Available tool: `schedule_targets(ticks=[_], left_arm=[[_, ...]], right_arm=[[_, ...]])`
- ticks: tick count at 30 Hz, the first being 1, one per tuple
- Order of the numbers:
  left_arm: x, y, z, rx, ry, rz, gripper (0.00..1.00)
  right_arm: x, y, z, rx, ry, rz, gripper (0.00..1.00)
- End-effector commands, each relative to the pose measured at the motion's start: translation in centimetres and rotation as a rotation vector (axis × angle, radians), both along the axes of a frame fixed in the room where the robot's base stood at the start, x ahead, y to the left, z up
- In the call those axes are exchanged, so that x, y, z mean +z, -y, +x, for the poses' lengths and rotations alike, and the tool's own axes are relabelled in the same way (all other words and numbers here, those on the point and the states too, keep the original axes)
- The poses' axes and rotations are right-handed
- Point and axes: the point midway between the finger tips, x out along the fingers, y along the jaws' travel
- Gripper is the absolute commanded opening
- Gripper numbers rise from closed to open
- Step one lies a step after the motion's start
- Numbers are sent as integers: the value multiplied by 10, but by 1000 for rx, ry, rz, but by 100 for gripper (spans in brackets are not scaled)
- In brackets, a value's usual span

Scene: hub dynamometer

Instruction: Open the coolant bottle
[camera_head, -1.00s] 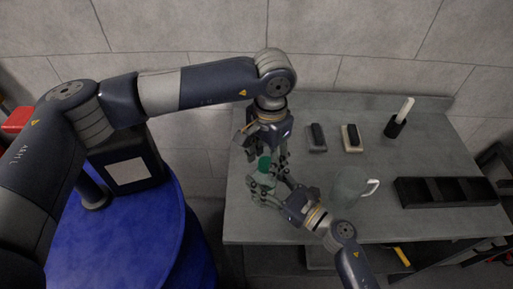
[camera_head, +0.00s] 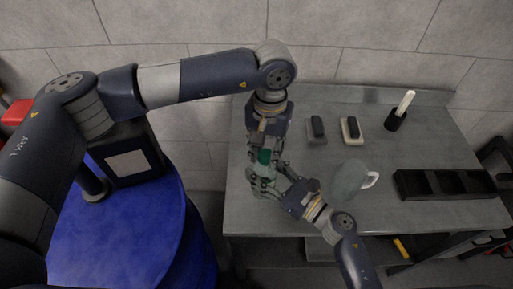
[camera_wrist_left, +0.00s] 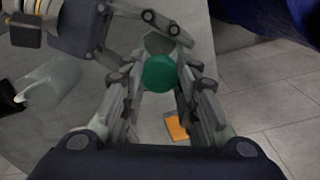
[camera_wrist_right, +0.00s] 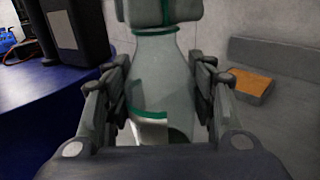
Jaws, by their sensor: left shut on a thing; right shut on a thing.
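The coolant bottle (camera_wrist_right: 160,85) is a translucent grey-green bottle with a green band, upright near the bench's left edge. Its green cap (camera_head: 264,156) also shows between the fingers in the left wrist view (camera_wrist_left: 160,73). My left gripper (camera_head: 266,150) comes from above and is shut on the cap. My right gripper (camera_head: 272,182) comes from the front right and is shut on the bottle body, below the cap. The bottle's base is mostly hidden by the right gripper in the head view.
A translucent jug with a white handle (camera_head: 350,181) stands to the right on the grey bench (camera_head: 310,213). Behind are two dark-topped blocks (camera_head: 317,128) (camera_head: 351,130) and a black holder with a white stick (camera_head: 396,120). A black compartment tray (camera_head: 445,185) lies right. A blue drum (camera_head: 120,235) stands left.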

Motion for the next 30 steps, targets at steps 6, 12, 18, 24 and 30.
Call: schedule_targets(ticks=[6, 12, 18, 24, 30], left_arm=[[0, -1, 1, 375, 1, 0, 0], [1, -2, 2, 722, 2, 0, 0], [1, -3, 2, 1070, 2, 0, 0], [1, -4, 3, 1417, 3, -1, 0], [1, -5, 3, 1764, 6, -2, 0]], right_arm=[[0, 0, 0, 1, 1, 1, 0], [0, 0, 0, 1, 1, 1, 0], [0, 0, 0, 0, 1, 1, 0], [0, 1, 0, -1, 0, 0, 0], [0, 1, 0, -2, 0, 0, 0]])
